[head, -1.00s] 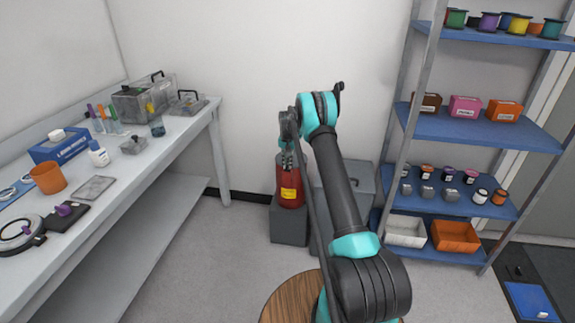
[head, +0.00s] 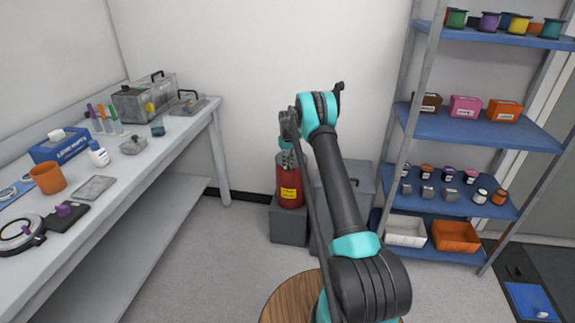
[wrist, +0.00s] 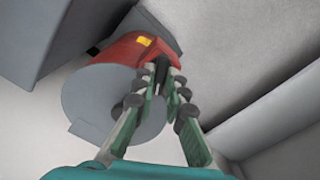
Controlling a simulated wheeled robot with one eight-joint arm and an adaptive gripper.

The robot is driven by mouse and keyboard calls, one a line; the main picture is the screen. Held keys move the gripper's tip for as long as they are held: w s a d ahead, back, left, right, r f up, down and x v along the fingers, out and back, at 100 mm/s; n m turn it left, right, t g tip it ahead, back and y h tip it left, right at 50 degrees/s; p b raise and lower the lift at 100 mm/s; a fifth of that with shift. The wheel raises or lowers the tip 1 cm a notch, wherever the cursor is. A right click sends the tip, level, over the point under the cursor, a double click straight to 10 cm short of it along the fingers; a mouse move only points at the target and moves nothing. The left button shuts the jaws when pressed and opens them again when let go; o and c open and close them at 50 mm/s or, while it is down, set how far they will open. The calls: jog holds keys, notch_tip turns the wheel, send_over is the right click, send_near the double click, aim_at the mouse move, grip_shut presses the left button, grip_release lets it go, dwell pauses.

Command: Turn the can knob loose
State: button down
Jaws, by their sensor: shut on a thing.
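The red can (head: 289,187) with a yellow label stands upright on a grey block (head: 289,224) by the back wall. In the wrist view the can's red side (wrist: 122,50) shows beyond a round grey top (wrist: 92,98). My gripper (head: 289,160) is at the can's top, partly hidden behind my arm in the head view. In the wrist view my gripper (wrist: 163,76) has its fingers close together around a small dark piece, apparently the can knob (wrist: 160,68). The fingers hide most of it.
A workbench (head: 150,160) with instruments and small containers runs along the left. A blue-shelved rack (head: 470,133) with spools, boxes and jars stands on the right. A grey bin (head: 358,180) stands close to the can's right. A round wooden top (head: 285,298) is in front.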

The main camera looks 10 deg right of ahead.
jog(key=n, duration=0.5)
jog(key=shift+n, duration=0.3)
jog(key=n, duration=0.5)
jog(key=shift+n, duration=0.3)
jog(key=c, duration=1.6)
grip_release()
jog(key=shift+o, duration=0.2)
jog(key=shift+r, duration=0.1)
notch_tip(320, 180, up, 12)
